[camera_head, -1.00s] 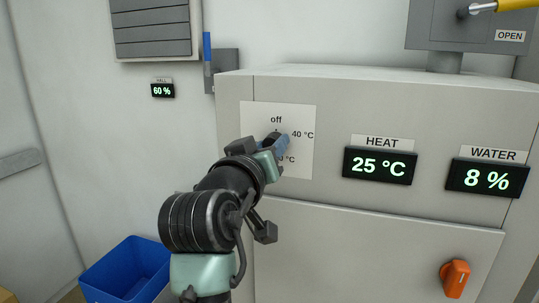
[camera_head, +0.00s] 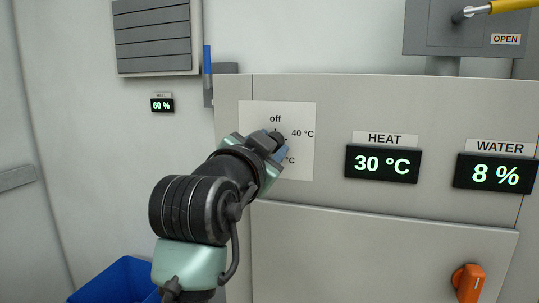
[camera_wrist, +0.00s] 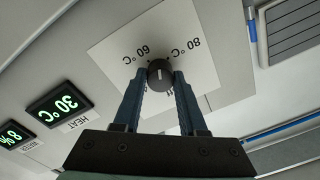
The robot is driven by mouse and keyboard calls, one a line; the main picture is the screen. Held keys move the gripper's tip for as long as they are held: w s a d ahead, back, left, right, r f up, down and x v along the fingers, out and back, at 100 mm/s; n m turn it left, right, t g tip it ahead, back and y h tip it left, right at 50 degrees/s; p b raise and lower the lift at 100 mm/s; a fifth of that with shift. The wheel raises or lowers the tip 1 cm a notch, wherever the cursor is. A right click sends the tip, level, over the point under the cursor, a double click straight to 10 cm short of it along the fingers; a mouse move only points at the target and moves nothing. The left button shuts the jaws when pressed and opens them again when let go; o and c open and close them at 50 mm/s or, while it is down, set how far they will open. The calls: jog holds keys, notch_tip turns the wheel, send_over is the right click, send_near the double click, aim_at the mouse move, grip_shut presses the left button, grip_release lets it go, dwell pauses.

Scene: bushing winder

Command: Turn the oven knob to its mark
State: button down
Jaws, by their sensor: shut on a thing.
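The oven knob (camera_wrist: 158,77) is a dark round knob with a short white line, on a white dial plate (camera_head: 300,112). In the head view the plate reads "off" at the top and "40 °C" at the right, with a lower label partly hidden. In the wrist view 60 °C and 80 °C show upside down, and the white line points down the picture towards my palm. My gripper (camera_wrist: 160,83) has its blue fingers shut on the knob's two sides. It also shows at the dial in the head view (camera_head: 273,144). The HEAT display (camera_head: 382,164) reads 30 °C.
The WATER display (camera_head: 495,172) reads 8 %. An orange handle (camera_head: 468,283) is on the lower door. A grey box (camera_head: 470,35) with an OPEN label and yellow lever is above. A blue bin (camera_head: 118,282) stands at lower left.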

jog(key=shift+f+m+b, duration=0.2)
jog(key=shift+m+b, duration=1.35)
jog(key=shift+m, duration=2.25)
jog(key=shift+c, duration=2.3)
grip_release()
jog(key=shift+r, duration=0.1)
jog(key=b+v, duration=0.3)
jog(key=v, duration=1)
